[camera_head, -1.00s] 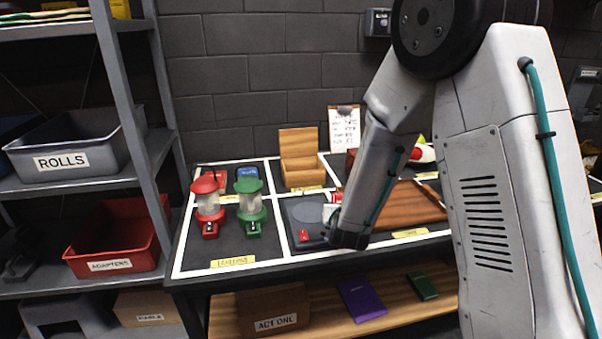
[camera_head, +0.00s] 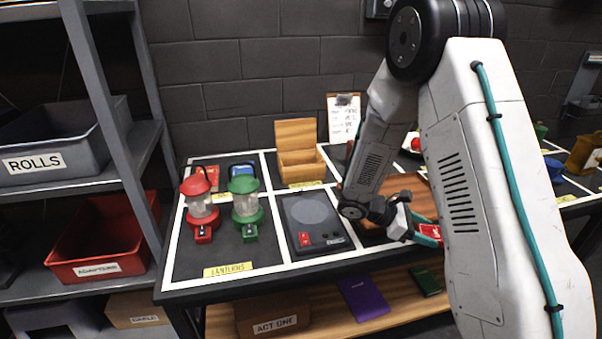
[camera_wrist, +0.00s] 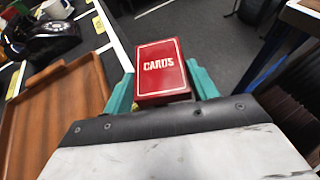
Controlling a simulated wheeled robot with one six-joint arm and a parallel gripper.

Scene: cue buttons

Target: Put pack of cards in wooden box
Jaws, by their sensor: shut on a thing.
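The pack of cards (camera_wrist: 163,72) is a red box with a white border and the word CARDS. My gripper (camera_wrist: 162,90) is shut on it, with a teal finger on each side, in the wrist view. In the head view my gripper (camera_head: 428,232) shows at the front edge of the table, with a bit of red pack between the fingers. The wooden box (camera_head: 301,170) stands at the back of the table, left of my gripper and apart from it. Its lid is up. Its inside is only partly visible.
A red lantern (camera_head: 200,212) and a green lantern (camera_head: 246,208) stand at the left. A dark scale-like device (camera_head: 326,238) lies in front of the wooden box. A wooden tray (camera_wrist: 60,112) lies beside my gripper. A clipboard (camera_head: 343,115) leans at the back wall.

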